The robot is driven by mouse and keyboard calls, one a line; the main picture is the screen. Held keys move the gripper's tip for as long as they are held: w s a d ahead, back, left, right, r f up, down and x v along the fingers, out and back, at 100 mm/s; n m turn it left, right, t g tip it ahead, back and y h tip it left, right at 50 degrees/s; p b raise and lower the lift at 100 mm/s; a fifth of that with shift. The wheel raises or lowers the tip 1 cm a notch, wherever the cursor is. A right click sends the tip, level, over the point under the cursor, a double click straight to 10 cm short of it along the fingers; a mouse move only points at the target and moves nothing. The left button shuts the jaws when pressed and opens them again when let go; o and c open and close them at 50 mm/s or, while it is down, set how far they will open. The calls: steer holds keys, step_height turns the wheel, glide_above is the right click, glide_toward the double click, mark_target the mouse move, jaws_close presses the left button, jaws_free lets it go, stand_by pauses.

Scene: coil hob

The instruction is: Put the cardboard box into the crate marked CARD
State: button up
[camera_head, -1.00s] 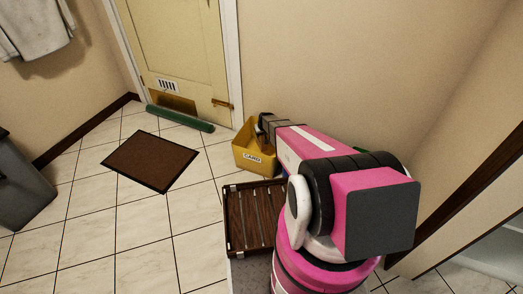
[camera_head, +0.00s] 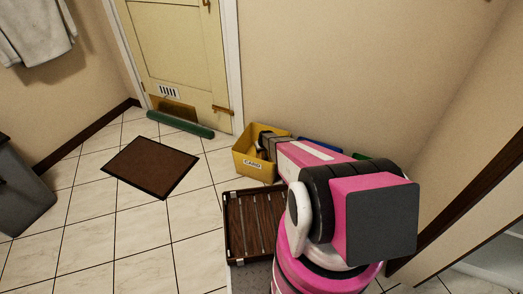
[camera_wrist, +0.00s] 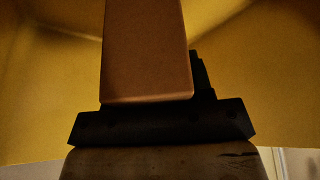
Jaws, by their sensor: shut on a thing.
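The yellow crate marked CARD (camera_head: 246,161) stands on the floor against the wall, near the door. My gripper (camera_head: 263,150) is down at the crate's opening, and its tip is partly hidden in the head view. In the wrist view, a brown cardboard box (camera_wrist: 146,50) is held at my gripper (camera_wrist: 160,105), which is shut on it. The yellow walls of the crate (camera_wrist: 50,70) surround the box in that view. Whether the box touches the crate's bottom cannot be told.
A blue crate (camera_head: 320,145) and a green one (camera_head: 361,156) show partly behind my arm. A brown slatted rack (camera_head: 250,222) is in front of the yellow crate. A dark mat (camera_head: 150,166) and a green draught roll (camera_head: 180,124) lie on the tiled floor to the left.

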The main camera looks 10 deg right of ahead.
steer(key=o, duration=1)
steer(key=shift+f, duration=0.1)
steer(key=v, duration=1.1)
steer(key=shift+s+r, duration=0.15)
steer(key=shift+r, duration=0.15)
steer(key=s+r+m+g, duration=0.1)
steer(key=s+r, duration=0.9)
steer(key=s+r+g, duration=0.2)
steer(key=s+r, duration=0.8)
steer(key=r, duration=0.1)
steer(key=s+a+r+m+g+h, duration=0.1)
steer(key=s+r, duration=0.9)
steer(key=s, duration=0.1)
steer(key=shift+s+r+m, duration=0.1)
steer(key=shift+r+m, duration=0.1)
steer(key=shift+m, duration=0.1)
